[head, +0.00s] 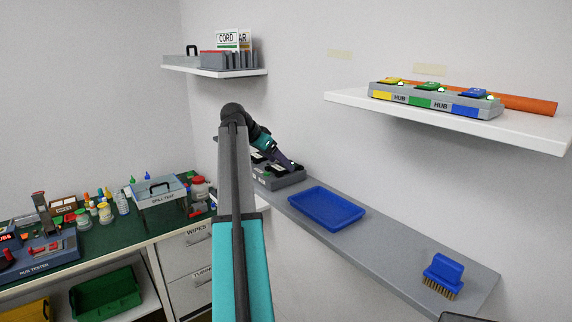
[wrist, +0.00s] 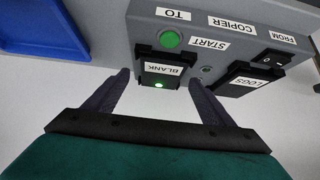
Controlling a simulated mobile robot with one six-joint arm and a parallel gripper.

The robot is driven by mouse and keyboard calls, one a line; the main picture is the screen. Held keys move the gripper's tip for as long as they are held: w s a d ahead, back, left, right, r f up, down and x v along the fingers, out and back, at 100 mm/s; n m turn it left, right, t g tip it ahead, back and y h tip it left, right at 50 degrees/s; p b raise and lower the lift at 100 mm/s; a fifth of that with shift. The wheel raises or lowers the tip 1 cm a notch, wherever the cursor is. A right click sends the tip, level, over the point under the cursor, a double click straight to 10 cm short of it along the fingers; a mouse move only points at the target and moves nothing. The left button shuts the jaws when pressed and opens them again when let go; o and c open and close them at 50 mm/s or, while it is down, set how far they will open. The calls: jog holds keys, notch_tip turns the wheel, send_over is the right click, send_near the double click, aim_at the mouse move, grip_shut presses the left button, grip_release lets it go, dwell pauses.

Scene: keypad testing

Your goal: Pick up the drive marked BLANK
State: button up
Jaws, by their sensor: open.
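The drive marked BLANK (wrist: 160,70) is a black block with a white label. It stands in the TO side of the grey copier (wrist: 222,42), and a green light glows on its near end. In the wrist view my gripper (wrist: 163,82) is open, with one dark finger on each side of the BLANK drive. I cannot tell whether the fingers touch it. In the head view my gripper (head: 291,166) is at the copier (head: 280,179) on the grey shelf, and my arm hides part of the copier.
A drive marked LOGS (wrist: 250,80) sits in the FROM side, close to one finger. A green button (wrist: 171,39) and a black switch (wrist: 273,59) are on the copier. A blue tray (head: 327,207) and a blue brush (head: 443,272) are on the same shelf (head: 395,255).

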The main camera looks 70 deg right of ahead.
jog(key=shift+x, duration=0.8)
jog(key=c, duration=1.2)
jog(key=shift+r, duration=0.1)
jog(key=shift+c, duration=0.2)
jog(key=shift+w+r+b, duration=0.1)
jog(key=shift+r+b, duration=0.8)
jog(key=shift+r, duration=0.75)
jog(key=s+a+r+b, duration=0.1)
jog(key=s+a+b, duration=0.2)
jog(key=a, duration=1.2)
jog(key=shift+s+a+r+b, duration=0.15)
jog(key=shift+a+r+b, duration=0.2)
jog(key=shift+b, duration=0.45)
